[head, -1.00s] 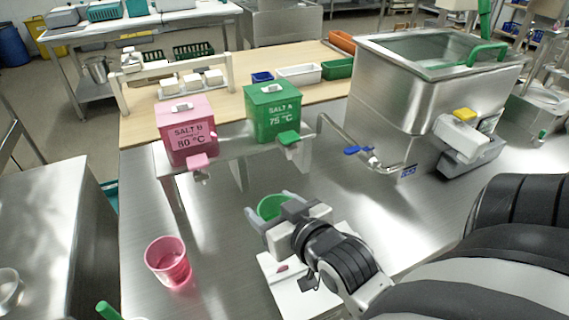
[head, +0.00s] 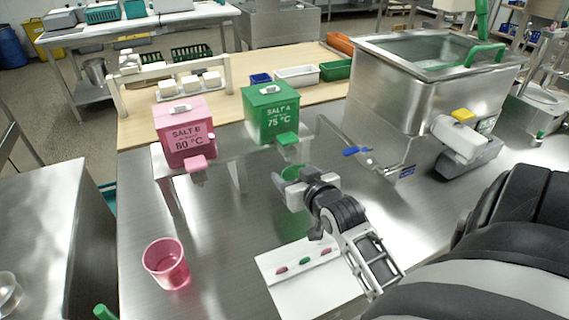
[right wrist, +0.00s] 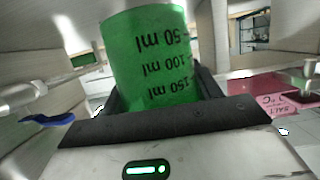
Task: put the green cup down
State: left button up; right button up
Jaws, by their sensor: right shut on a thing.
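The green cup (head: 292,173) is in my right gripper (head: 290,185), beneath the spout of the green SALT A 75 °C box (head: 271,112). In the right wrist view the green cup (right wrist: 148,55) fills the space between the two dark fingers (right wrist: 155,100), with its volume marks upside down in the picture. The right gripper is shut on it. In the head view the gripper hides most of the cup, so I cannot tell if its base touches the steel table. My left gripper is not in view.
A pink cup (head: 166,263) stands on the steel table at front left. The pink SALT B box (head: 184,132) stands left of the green one. A white card (head: 300,283) lies in front of my gripper. A steel tank (head: 400,95) stands at right, with a blue-handled tap (head: 355,151).

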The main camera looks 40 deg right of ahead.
jog(key=shift+w+d, duration=0.3)
jog(key=shift+w, duration=0.65)
jog(key=shift+w+d, duration=0.25)
jog(key=shift+w, duration=0.5)
jog(key=shift+w+d, duration=0.25)
jog(key=shift+w, duration=0.5)
jog(key=shift+w+f, duration=0.1)
jog(key=shift+w, duration=0.2)
jog(key=shift+s+f, duration=0.15)
jog(key=shift+f, duration=0.45)
jog(key=shift+f, duration=0.1)
jog(key=shift+f, duration=0.1)
jog(key=shift+f, duration=0.4)
jog(key=shift+f, duration=0.1)
